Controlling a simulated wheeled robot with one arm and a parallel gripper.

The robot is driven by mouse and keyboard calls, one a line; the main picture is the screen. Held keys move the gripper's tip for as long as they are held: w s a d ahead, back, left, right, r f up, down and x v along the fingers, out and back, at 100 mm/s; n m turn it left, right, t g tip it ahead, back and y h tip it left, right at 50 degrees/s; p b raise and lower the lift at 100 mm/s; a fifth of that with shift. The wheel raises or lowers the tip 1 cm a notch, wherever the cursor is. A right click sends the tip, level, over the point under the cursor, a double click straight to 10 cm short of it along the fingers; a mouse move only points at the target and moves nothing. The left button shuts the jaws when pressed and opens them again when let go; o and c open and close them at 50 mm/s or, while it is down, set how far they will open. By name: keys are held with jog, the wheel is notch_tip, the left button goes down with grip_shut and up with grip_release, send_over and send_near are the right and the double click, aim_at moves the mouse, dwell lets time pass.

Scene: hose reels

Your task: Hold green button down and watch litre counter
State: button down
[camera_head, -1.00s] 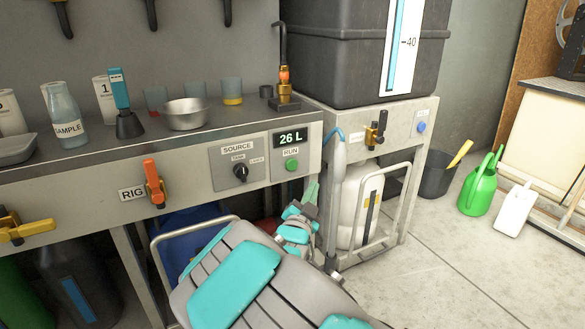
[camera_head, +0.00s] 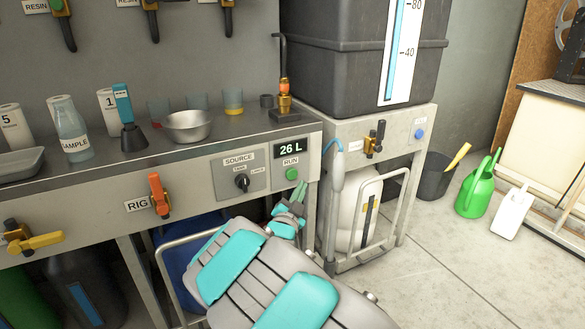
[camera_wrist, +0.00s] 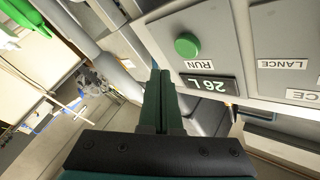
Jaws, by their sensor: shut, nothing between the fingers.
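The green RUN button (camera_head: 292,174) is on the grey control panel, just below the litre counter (camera_head: 290,148), which reads 26 L. In the wrist view the button (camera_wrist: 187,46) is at upper middle and the counter (camera_wrist: 210,84) appears upside down, also reading 26 L. My gripper (camera_head: 301,188) is shut and empty, a little below and right of the button in the head view. In the wrist view its closed fingertips (camera_wrist: 160,75) are to the left of and below the button, apart from it.
Left of the button is the SOURCE knob (camera_head: 242,182). An orange RIG valve handle (camera_head: 159,195) sticks out further left. A metal bowl (camera_head: 188,126) stands on the bench top. A white container (camera_head: 352,215) in a frame stands low to the right.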

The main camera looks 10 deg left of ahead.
aim_at(296, 174)
jog(key=shift+w+a, duration=0.4)
jog(key=shift+w, duration=0.2)
jog(key=shift+w+a, duration=0.4)
jog(key=shift+w, duration=0.2)
jog(key=shift+w+a, duration=0.1)
jog(key=shift+w, duration=0.05)
dwell(1.1)
jog(key=shift+w+a, duration=0.15)
jog(key=shift+w, duration=0.05)
jog(key=shift+w+a, duration=0.3)
jog(key=shift+w, duration=0.15)
dwell(2.2)
jog(key=shift+s, duration=0.1)
jog(key=shift+s+d+b, duration=0.55)
jog(key=shift+s+b, duration=0.15)
jog(key=shift+b, duration=0.1)
jog(key=shift+s, duration=0.1)
